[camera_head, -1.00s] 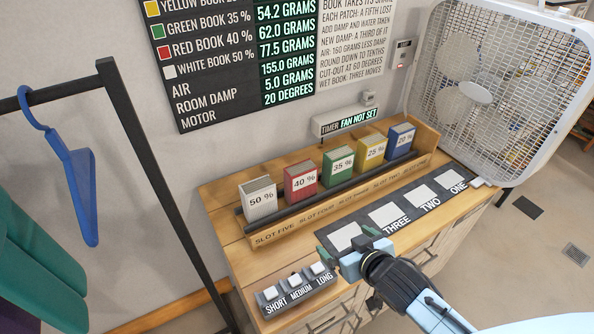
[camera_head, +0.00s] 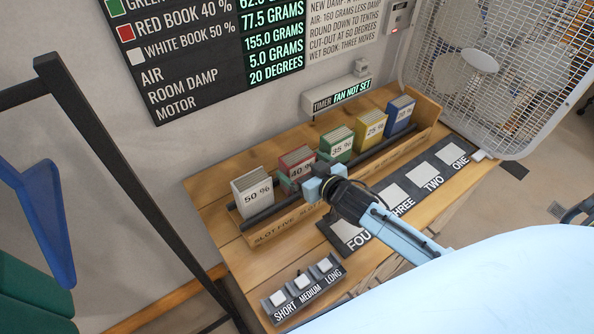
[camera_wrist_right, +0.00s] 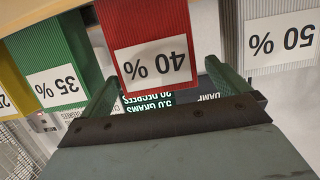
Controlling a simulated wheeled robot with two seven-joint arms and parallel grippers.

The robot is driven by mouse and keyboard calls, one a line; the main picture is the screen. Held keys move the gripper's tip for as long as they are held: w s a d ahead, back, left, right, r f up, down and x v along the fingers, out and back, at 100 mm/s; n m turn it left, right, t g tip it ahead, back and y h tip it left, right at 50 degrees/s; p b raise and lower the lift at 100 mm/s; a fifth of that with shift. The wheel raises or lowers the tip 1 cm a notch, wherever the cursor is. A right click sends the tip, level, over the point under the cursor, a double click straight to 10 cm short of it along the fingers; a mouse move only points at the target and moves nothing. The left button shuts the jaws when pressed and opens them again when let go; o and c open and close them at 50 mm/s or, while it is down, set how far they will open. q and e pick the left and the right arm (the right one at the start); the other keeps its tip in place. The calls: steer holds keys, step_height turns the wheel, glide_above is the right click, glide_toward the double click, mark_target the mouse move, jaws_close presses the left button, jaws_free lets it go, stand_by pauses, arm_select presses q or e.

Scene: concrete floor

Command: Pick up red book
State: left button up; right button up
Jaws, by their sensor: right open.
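The red book (camera_head: 296,158), labelled 40 %, stands upright in the wooden slot rack between the white book (camera_head: 252,190) and the green book (camera_head: 337,142). My right gripper (camera_head: 300,189) is open at the front of the red book and covers part of its label. In the right wrist view the red book (camera_wrist_right: 145,25) appears upside down, with the open fingers (camera_wrist_right: 165,92) on either side of its label end. I cannot tell whether the fingers touch it. My left gripper is not in view.
Yellow (camera_head: 371,127) and blue (camera_head: 399,112) books stand farther right in the rack. A dark strip with white numbered patches (camera_head: 422,175) lies in front. Buttons (camera_head: 302,284) sit front left, a large fan (camera_head: 480,75) at right, and a dark rail frame (camera_head: 130,180) at left.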

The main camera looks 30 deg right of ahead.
steer(key=shift+w+f, duration=0.15)
steer(key=shift+w, duration=0.25)
steer(key=x, duration=0.3)
steer(key=shift+w+d+f, duration=0.15)
steer(key=shift+f, duration=0.25)
steer(key=shift+w+f, duration=0.15)
steer(key=shift+w, duration=0.35)
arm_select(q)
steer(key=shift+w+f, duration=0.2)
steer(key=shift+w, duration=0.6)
arm_select(e)
steer(key=c, duration=1.3)
